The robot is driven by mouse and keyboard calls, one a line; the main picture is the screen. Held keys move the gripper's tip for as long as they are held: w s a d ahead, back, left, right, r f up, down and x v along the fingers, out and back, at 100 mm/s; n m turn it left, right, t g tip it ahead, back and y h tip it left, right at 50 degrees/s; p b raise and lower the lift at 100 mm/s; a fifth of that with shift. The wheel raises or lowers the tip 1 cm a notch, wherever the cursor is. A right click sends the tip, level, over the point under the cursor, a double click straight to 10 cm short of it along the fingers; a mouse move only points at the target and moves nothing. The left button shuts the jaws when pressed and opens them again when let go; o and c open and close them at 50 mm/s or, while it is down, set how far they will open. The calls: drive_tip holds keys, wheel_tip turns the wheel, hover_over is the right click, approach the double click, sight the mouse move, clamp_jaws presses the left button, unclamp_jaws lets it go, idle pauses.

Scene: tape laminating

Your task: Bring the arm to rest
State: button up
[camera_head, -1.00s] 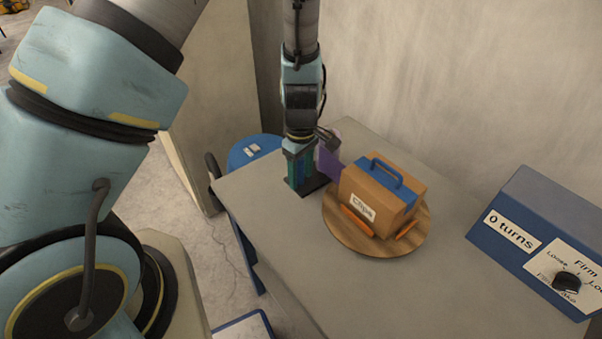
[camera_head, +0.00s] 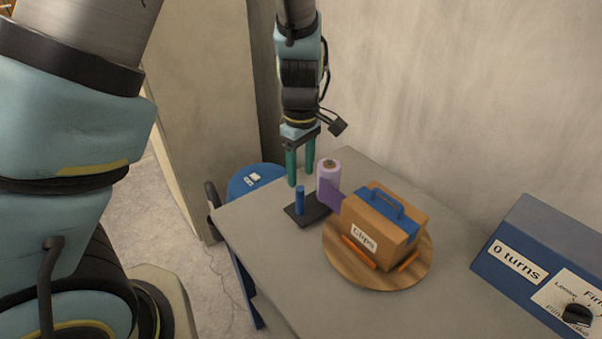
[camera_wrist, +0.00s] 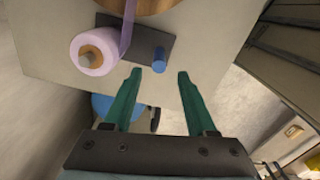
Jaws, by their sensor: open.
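My gripper (camera_head: 301,172) is open and empty above the far left of the grey table. Its two green fingers point down, and in the wrist view the open gripper (camera_wrist: 158,73) shows nothing between its fingertips. Below it, a blue post (camera_head: 300,200) stands on a dark base plate (camera_head: 306,214); the post also shows in the wrist view (camera_wrist: 159,60). A purple film roll (camera_head: 329,178) stands upright beside the post, apart from the fingers. Its film strip runs to a cardboard box (camera_head: 382,235) labelled "Clips", with blue on its top and a blue handle.
The box sits on a round wooden turntable (camera_head: 340,266). A blue control box (camera_head: 535,262) with a "0 turns" label and a black knob stands at the right. A wall rises behind the grey table (camera_head: 262,245). A blue round stool (camera_head: 247,182) stands beyond the table's left edge.

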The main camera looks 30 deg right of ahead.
drive_tip(key=shift+a, duration=0.1)
drive_tip(key=w+a+r+m, duration=0.1)
drive_tip(key=w+a+r, duration=0.15)
drive_tip(key=a, duration=0.55)
drive_tip(key=w+a+r+m, duration=0.15)
drive_tip(key=w+a, duration=0.25)
drive_tip(key=a, duration=0.4)
drive_tip(key=s+a+r+m, duration=0.1)
drive_tip(key=a+r, duration=0.1)
drive_tip(key=a, duration=0.6)
drive_tip(key=a+r+m+t, duration=0.1)
drive_tip(key=a+r+m, duration=0.1)
drive_tip(key=a, duration=0.5)
drive_tip(key=shift+s+a+r+t, duration=0.3)
drive_tip(key=shift+s+a, duration=0.05)
drive_tip(key=shift+s, duration=0.05)
